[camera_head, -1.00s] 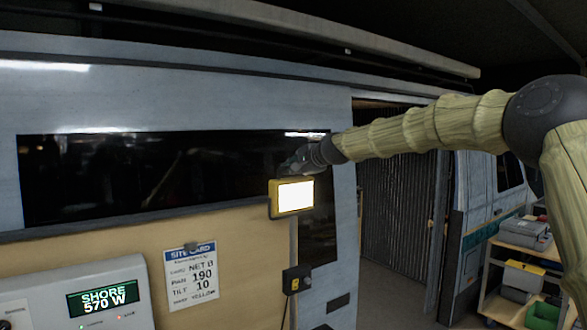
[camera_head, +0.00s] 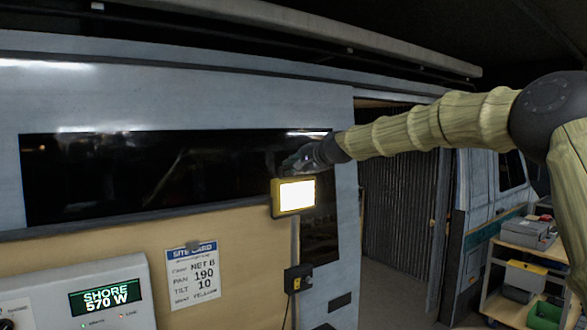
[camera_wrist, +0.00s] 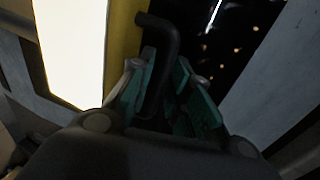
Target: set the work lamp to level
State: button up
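The work lamp (camera_head: 294,196) is a yellow-framed box with a bright white panel, on a thin post in front of the van wall. Its lit face leans slightly in the head view. In the wrist view its bright panel (camera_wrist: 72,45) fills the left side, with the yellow edge beside it. A black bent handle (camera_wrist: 168,45) stands out by that edge and runs down between my green-padded fingers. My gripper (camera_wrist: 166,75) appears shut on this handle; the contact is dark. In the head view my gripper (camera_head: 300,162) is just above and behind the lamp.
A site card (camera_head: 192,275) on the tan panel reads pan 190, tilt 10. A grey meter box (camera_head: 120,290) shows shore 570 W. A small black box (camera_head: 298,279) is on the post. A shelf cart (camera_head: 530,235) with bins stands right.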

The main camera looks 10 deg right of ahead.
jog(key=v, duration=1.1)
jog(key=shift+s+r, duration=0.15)
jog(key=shift+d, duration=0.1)
